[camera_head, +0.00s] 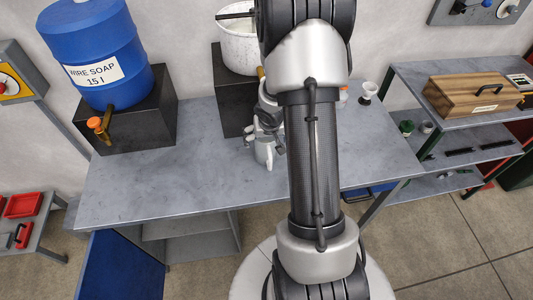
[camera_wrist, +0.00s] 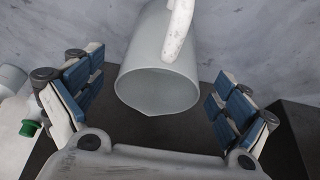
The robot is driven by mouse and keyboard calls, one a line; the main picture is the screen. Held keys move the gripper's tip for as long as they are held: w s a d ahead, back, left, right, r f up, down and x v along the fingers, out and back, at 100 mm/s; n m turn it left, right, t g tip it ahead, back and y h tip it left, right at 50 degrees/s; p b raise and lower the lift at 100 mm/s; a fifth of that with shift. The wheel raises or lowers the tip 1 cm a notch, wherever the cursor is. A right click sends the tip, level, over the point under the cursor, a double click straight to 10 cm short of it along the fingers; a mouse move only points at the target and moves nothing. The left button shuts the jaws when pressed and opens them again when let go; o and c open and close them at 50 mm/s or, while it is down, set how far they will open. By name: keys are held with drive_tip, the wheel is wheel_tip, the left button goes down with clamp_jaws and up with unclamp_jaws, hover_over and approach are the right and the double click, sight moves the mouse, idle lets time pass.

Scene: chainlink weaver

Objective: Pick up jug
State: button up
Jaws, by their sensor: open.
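The jug (camera_wrist: 150,60) is a pale grey-white vessel with a handle (camera_wrist: 178,30) and an open, empty-looking mouth. In the head view the jug (camera_head: 264,153) stands on the grey metal table (camera_head: 200,165), partly hidden behind my arm.
A blue soap barrel (camera_head: 97,50) with an orange-handled tap sits on a black block (camera_head: 150,120) at left. A white pot (camera_head: 238,50) stands on another dark block (camera_head: 228,105) behind the jug. A small white funnel-like item (camera_head: 368,91) is at right. The table's left front is clear.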

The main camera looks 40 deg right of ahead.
drive_tip(key=shift+r, duration=0.1)
drive_tip(key=c, duration=1.8)
drive_tip(key=shift+c, duration=1)
drive_tip(key=shift+w+r, duration=0.1)
drive_tip(key=shift+r, duration=0.05)
